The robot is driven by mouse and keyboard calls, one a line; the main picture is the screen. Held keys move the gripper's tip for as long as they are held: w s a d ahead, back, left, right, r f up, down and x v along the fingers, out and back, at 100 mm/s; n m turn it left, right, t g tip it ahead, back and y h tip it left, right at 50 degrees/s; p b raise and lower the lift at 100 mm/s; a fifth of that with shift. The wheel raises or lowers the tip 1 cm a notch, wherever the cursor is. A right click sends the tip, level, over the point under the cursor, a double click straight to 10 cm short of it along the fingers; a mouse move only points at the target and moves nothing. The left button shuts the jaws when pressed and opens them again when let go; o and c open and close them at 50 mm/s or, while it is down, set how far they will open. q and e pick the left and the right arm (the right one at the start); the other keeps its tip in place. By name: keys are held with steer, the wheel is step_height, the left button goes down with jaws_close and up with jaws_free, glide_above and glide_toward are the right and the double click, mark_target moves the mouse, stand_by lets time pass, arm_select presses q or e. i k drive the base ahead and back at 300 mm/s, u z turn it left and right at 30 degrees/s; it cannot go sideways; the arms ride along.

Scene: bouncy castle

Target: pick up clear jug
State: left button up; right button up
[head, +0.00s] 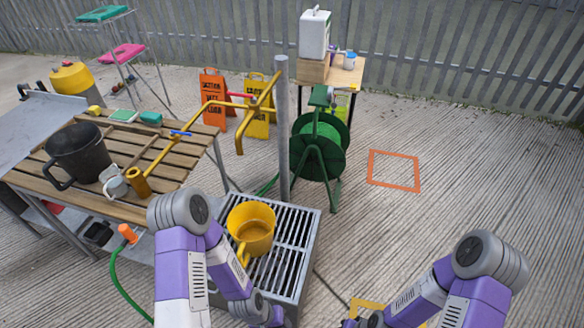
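I cannot pick out a plainly clear jug. A large dark grey jug-like vessel (76,154) with a side handle stands upright on the slatted wooden table (165,153) at left; I cannot tell if it is see-through. A yellow jug (251,226) with a handle towards me stands on the metal grate (296,228) in the middle. Small pale mugs (115,182) sit near the table's front edge. My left arm comes down in front of the grate and my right arm is at lower right. Both hands run out at the bottom edge, so neither gripper's fingers show.
A grey post (283,130) with yellow pipe rises behind the grate. A green hose reel (319,148) stands beyond it. Orange (213,97) and yellow (258,108) signs stand further back. A small table (340,75) holds a white container (315,34). The ground at right is mostly clear.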

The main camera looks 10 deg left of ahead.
mark_target(112, 181)
steer(key=u, duration=1.8)
